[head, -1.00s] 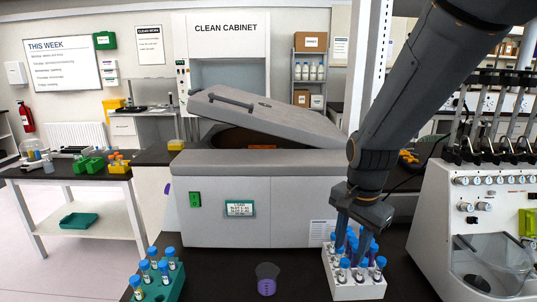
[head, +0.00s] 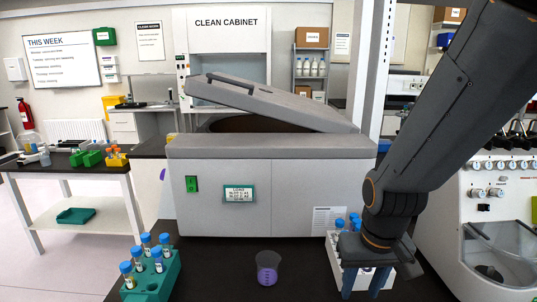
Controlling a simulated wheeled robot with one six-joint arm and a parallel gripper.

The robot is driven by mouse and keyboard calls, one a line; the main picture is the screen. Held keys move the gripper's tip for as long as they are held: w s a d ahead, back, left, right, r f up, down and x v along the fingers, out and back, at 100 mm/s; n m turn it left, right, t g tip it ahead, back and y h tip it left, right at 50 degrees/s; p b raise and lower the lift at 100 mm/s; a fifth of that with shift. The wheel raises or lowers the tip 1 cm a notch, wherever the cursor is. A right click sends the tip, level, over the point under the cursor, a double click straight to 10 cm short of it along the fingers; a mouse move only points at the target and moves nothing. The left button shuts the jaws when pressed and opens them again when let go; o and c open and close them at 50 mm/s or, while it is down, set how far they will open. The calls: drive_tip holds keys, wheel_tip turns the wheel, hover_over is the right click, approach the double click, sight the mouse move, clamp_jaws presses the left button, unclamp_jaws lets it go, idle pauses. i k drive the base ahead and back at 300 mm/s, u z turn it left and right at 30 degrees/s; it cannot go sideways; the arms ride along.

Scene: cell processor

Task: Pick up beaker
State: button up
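The beaker (head: 267,268) is a small clear cup with purple markings or contents in its lower half. It stands upright on the black bench, in front of the grey centrifuge. My gripper (head: 363,283) is to the right of the beaker, apart from it, pointing down in front of the white tube rack. Its two fingers are spread with a gap between them, and I see nothing held there. The gripper hides much of the rack.
A green rack (head: 153,288) with several blue-capped tubes stands left of the beaker. The white rack (head: 333,268), also with blue-capped tubes, is close on the right. The grey centrifuge (head: 270,190), lid raised, blocks the back. Bare bench lies on both sides of the beaker.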

sight(267, 261)
drive_tip(key=u, duration=0.35)
drive_tip(key=k, duration=1.05)
drive_tip(key=u, duration=0.25)
drive_tip(key=i, duration=0.4)
